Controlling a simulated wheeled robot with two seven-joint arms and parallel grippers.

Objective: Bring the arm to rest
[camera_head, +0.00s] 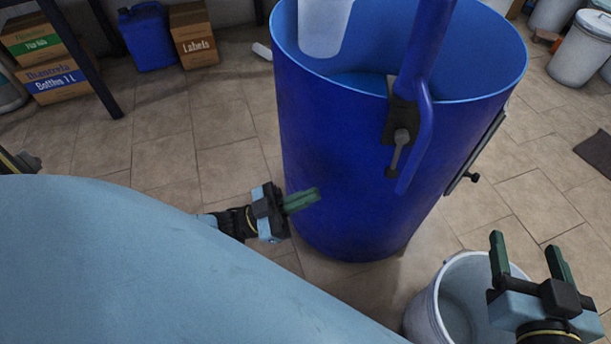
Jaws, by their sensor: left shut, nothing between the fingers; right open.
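My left gripper (302,200) is low in the middle of the head view, in front of the lower wall of a large blue drum (335,150). Its green fingers are closed together with nothing between them. I cannot tell whether the fingertips touch the drum. My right gripper (527,254) is at the lower right, with its two green fingers spread apart and empty. It is above or beside a white bucket (428,310), whose right side it partly hides.
The open drum carries a blue lever with a metal clamp (402,135) and holds a pale container (323,25). Cardboard boxes (50,82) and a blue canister (147,40) stand at the back left. White bins (582,50) stand at the back right.

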